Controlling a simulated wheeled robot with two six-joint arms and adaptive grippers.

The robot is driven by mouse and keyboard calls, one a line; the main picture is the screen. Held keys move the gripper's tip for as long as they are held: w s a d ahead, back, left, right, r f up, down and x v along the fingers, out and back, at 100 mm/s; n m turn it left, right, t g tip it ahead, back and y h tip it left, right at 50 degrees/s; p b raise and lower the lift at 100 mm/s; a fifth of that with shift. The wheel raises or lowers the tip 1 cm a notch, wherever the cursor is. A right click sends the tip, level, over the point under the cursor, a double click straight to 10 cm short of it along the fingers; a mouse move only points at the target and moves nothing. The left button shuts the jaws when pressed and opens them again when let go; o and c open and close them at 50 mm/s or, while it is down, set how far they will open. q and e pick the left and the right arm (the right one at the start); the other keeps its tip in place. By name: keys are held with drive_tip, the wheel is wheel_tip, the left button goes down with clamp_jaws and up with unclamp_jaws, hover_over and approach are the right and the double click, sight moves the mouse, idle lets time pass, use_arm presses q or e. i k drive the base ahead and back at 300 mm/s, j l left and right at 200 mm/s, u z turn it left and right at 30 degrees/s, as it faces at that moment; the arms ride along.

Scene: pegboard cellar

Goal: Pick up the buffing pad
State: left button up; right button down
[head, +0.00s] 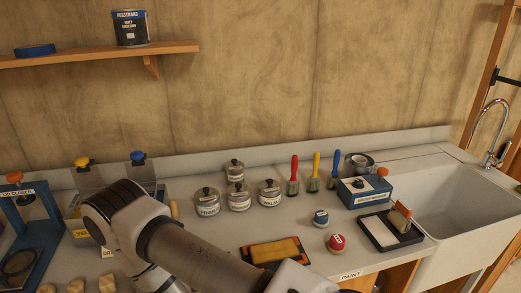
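I cannot tell for certain which thing is the buffing pad. A flat orange-yellow pad (277,251) with a dark edge lies at the front of the counter in the head view, partly hidden by my arm. A small round thing with a red top (337,241) and one with a blue top (321,217) stand to its right. One of my arms crosses the lower middle of the view, close to the orange-yellow pad. Neither gripper shows.
Several lidded metal jars (238,197) stand mid-counter. Behind are brushes with red, yellow and blue handles (315,171). A blue box (365,191) and black tray (390,231) stand left of the sink (450,205). A blue press frame (30,225) is at left.

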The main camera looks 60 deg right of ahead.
sight(320, 220)
drive_tip(key=z, duration=2.5)
drive_tip(key=i+l, duration=0.1)
drive_tip(key=l, duration=0.3)
drive_tip(key=z, duration=0.05)
